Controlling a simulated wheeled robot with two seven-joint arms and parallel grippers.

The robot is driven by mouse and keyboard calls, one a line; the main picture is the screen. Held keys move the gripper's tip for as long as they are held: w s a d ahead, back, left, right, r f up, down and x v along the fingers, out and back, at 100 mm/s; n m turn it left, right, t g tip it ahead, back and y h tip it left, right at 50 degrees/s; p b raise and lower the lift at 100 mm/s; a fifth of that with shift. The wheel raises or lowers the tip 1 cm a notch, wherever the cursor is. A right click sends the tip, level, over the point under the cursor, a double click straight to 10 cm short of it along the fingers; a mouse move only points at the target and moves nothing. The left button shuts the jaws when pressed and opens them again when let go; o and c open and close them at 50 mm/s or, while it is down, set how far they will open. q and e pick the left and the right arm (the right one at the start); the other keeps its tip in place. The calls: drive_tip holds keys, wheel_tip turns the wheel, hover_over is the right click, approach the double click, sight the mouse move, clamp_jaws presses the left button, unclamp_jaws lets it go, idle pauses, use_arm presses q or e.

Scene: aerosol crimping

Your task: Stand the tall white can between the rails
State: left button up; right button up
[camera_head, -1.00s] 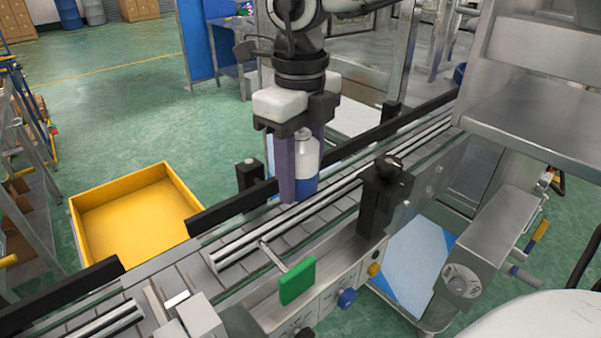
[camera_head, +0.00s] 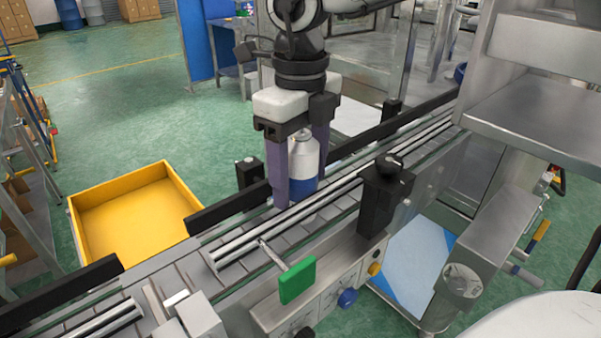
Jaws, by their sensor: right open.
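The tall white can (camera_head: 305,157) has a white upper part and a blue lower band. It stands upright on the conveyor (camera_head: 235,219), and its foot is partly hidden by the near rail. The near rail (camera_head: 290,217) is a pair of silver bars; the far rail (camera_head: 229,207) is black. The can appears to be between them. My right gripper (camera_head: 299,190) points down around the can, with one purple finger on its left and the other behind its right side. The fingers are spread open. My left gripper is not in view.
A black post (camera_head: 383,195) stands on the near side, right of the can. A green plate (camera_head: 297,281) on a rod sits at the front. A yellow bin (camera_head: 134,213) is on the floor at left. A steel shelf (camera_head: 540,110) fills the right side.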

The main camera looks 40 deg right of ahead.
wheel_tip(320, 180, up, 10)
drive_tip(key=shift+r, duration=0.15)
idle(0.3)
idle(0.5)
